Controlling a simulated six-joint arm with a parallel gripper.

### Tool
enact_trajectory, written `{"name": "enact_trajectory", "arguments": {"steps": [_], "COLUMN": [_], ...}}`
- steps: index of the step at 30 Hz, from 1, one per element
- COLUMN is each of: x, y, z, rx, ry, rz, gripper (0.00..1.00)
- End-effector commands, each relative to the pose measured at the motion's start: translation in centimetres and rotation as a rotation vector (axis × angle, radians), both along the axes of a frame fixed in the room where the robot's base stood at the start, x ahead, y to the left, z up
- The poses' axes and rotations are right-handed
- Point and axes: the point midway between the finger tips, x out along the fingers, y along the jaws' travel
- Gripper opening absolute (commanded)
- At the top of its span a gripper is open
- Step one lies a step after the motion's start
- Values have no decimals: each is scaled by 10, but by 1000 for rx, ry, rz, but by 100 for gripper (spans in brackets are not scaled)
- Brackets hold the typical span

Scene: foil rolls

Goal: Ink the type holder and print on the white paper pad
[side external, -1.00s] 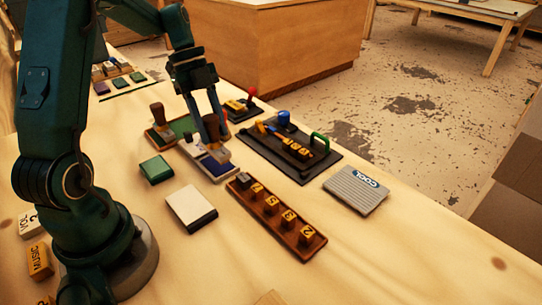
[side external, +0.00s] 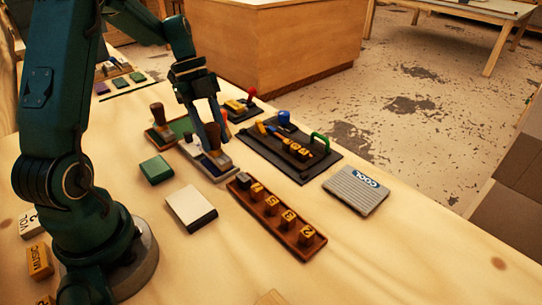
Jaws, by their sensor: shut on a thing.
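My gripper (side external: 211,126) is shut on the wooden handle of the type holder (side external: 214,135). The holder is roughly upright, with its lower block (side external: 218,159) down at a grey-white tray (side external: 228,176), which looks like an ink pad tray. The block covers much of the tray's inside, and I cannot tell for sure whether it touches the pad. The white paper pad (side external: 190,206) lies flat on the table, in front of the tray and to its left, with nothing on it.
A green block (side external: 156,169) lies left of the tray. A wooden rack (side external: 290,236) with several letter blocks lies to the right. Behind it are a dark board (side external: 322,166) with tools and a grey "COOL" block (side external: 356,190). A brown-handled stamp (side external: 158,115) stands behind the tray.

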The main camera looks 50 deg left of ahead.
Motion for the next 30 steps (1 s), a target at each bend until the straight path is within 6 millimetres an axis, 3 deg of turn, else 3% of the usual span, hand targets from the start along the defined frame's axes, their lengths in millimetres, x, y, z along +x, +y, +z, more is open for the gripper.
{"name": "enact_trajectory", "arguments": {"steps": [30], "x": [0], "y": [0], "z": [-10], "rx": [-1], "ry": [-1], "rz": [0], "gripper": [0]}}
